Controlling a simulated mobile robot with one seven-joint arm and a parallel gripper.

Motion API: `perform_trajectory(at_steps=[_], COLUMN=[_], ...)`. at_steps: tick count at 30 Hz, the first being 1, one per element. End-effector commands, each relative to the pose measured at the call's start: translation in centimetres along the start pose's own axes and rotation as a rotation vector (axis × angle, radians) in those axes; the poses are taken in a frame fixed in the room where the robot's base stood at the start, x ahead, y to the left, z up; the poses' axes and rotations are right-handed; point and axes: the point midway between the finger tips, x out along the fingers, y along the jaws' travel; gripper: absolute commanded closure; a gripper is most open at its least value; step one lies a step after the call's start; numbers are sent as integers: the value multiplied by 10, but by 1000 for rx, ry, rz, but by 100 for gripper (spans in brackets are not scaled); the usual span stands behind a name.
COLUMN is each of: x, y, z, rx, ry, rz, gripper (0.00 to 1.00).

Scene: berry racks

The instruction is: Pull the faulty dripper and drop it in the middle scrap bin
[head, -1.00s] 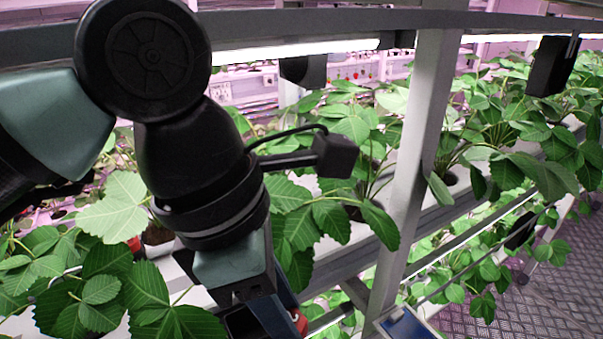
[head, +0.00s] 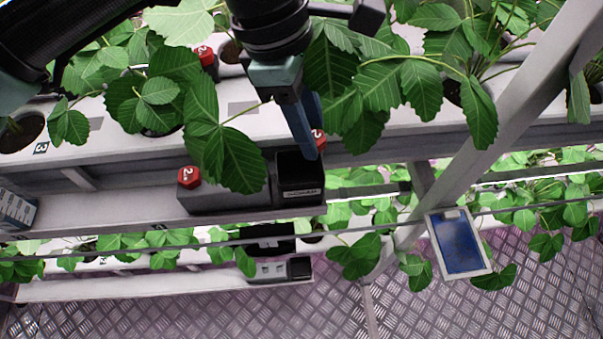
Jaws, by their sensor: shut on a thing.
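My gripper (head: 306,148), with blue fingers, points down near the front edge of the white growing channel (head: 372,142). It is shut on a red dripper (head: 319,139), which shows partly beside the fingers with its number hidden. The fingertips appear above or in front of an open black bin (head: 298,192) with a small label on its front; the height gap cannot be told. A second red dripper marked "2." (head: 189,177) sits at a dark box (head: 224,195) left of the bin. A third one marked "2." (head: 205,56) is up among the plants.
Strawberry leaves (head: 236,158) hang close left of my gripper, and more (head: 365,95) to its right. A slanted metal post (head: 480,140) stands right, with a blue-screened panel (head: 459,243) beside it. Lower black containers (head: 268,238) sit beneath the shelf. The plate floor (head: 200,310) is clear.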

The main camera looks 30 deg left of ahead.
Motion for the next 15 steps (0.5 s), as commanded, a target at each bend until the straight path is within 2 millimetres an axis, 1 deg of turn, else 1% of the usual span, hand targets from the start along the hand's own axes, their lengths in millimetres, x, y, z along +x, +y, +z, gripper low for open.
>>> perform_trajectory(at_steps=[1,3,11,12,14,15], x=[7,10,10,10,10,10], y=[0,0,0,0,0,0], z=[-2,-3,-3,-3,-3,-3], rx=[0,0,0,0,0,0], ry=[-1,0,0,0,0,0], rz=[-1,0,0,0,0,0], gripper=[100,100,100,59,49,41])
